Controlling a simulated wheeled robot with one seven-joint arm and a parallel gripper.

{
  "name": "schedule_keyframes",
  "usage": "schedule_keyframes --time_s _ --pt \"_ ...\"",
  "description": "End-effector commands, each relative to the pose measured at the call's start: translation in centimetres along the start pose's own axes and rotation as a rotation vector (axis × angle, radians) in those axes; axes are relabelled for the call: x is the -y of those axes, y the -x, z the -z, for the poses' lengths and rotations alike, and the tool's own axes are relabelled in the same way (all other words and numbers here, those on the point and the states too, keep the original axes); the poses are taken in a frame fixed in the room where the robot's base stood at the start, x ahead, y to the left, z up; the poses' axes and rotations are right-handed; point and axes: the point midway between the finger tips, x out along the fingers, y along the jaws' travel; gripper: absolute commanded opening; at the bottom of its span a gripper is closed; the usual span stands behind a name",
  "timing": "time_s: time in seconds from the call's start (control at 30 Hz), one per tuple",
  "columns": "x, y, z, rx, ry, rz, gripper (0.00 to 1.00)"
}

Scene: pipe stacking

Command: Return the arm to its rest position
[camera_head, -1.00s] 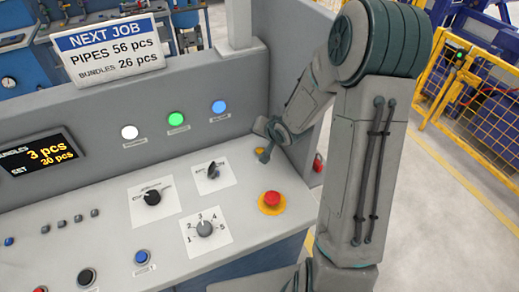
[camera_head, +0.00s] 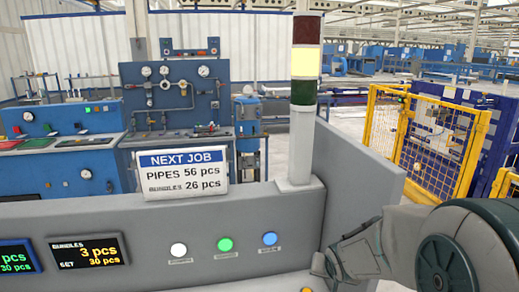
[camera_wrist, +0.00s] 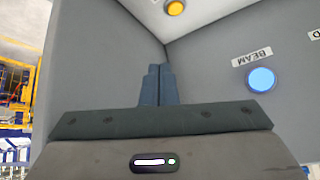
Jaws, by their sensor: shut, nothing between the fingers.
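My arm stands at the lower right of the head view, bent over the right end of the control console (camera_head: 120,215). My gripper (camera_head: 323,266) is beside the console's upright panel, right of the blue button (camera_head: 270,239). In the wrist view the two dark blue fingers of my gripper (camera_wrist: 157,72) are shut against each other with nothing between them. They point toward the corner between two grey panel faces. The blue button labelled BEAM (camera_wrist: 261,80) is to their right, apart from them. A yellow-orange button (camera_wrist: 176,8) lies beyond the fingertips at the top.
A signal tower (camera_head: 304,100) with its yellow section lit stands on the console. A NEXT JOB sign (camera_head: 182,174), a green button (camera_head: 225,244) and a white button (camera_head: 178,250) are to its left. A yellow fence (camera_head: 435,140) stands at the right. Most of the console's sloped top is out of view.

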Motion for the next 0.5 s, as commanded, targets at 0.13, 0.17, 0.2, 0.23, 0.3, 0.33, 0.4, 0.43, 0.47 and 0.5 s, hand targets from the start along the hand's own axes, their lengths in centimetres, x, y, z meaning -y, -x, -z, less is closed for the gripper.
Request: schedule_keyframes --time_s 0.13,0.17,0.2,0.23,0.3,0.33,0.4,0.43,0.47,0.5 --pt "-0.7 4.0 -1.2 0.031 0.060 -0.053 0.00" --pt "-0.8 4.8 -1.6 0.041 0.069 -0.060 0.00" --pt "-1.0 5.8 -2.1 0.055 0.085 -0.069 0.00" --pt "-1.1 6.5 -2.5 0.065 0.095 -0.074 0.00" --pt "-1.3 8.3 -3.5 0.089 0.120 -0.081 0.00" --pt "-1.4 9.0 -4.0 0.100 0.131 -0.082 0.00" --pt "-1.5 10.6 -5.2 0.128 0.155 -0.080 0.00" --pt "-1.5 11.3 -5.7 0.141 0.166 -0.076 0.00" --pt "-1.6 12.0 -6.3 0.153 0.175 -0.072 0.00" --pt "-1.6 12.9 -7.0 0.170 0.190 -0.065 0.00"
